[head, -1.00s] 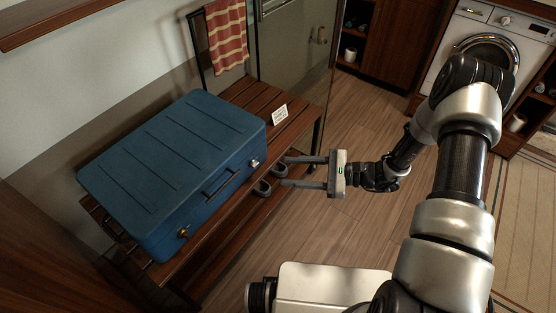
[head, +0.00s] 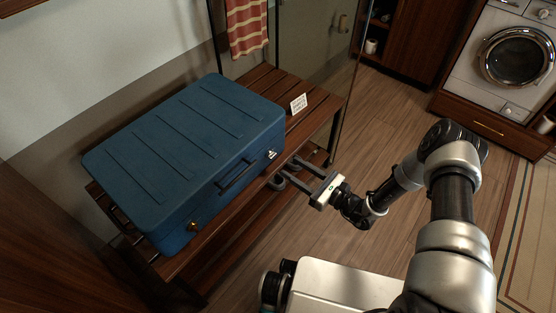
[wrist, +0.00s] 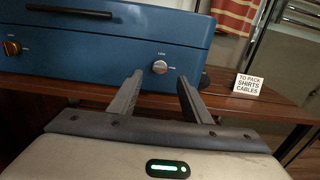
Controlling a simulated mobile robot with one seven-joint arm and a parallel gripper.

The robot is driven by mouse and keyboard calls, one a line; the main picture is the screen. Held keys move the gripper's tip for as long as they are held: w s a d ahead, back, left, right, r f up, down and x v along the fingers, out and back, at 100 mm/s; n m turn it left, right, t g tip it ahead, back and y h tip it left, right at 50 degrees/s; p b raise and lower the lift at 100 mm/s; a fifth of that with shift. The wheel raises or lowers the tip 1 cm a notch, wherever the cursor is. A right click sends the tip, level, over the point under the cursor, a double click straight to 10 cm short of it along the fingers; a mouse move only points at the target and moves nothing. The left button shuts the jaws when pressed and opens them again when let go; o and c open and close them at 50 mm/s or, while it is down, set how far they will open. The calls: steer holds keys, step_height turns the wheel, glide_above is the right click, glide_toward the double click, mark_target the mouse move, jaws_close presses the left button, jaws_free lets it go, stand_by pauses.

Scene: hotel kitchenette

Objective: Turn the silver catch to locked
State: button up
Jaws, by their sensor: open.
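The silver catch (head: 271,154) is a small round knob on the front face of the blue suitcase (head: 185,145), near its right end. In the wrist view the silver catch (wrist: 160,67) shows between and beyond my fingertips, with tiny markings above and right of it that are too small to read. My gripper (head: 284,171) is open and empty, just in front of the suitcase, its fingers pointing at the catch. In the wrist view my gripper (wrist: 160,79) has one finger on each side of the catch's line, apart from it.
A brass catch (head: 193,225) sits at the suitcase's left end, with a dark handle (head: 236,174) between the catches. The suitcase lies on a slatted wooden bench. A card (wrist: 249,84) reading "TO PACK SHIRTS CABLES" stands right of it. Open floor (head: 335,240) lies in front.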

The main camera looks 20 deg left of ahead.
mark_target(274, 156)
steer(key=b+x, duration=0.1)
steer(key=x, duration=0.6)
steer(key=shift+w+a, duration=0.1)
steer(key=shift+a, duration=0.2)
steer(key=c, duration=1)
steer(key=shift+c, duration=0.2)
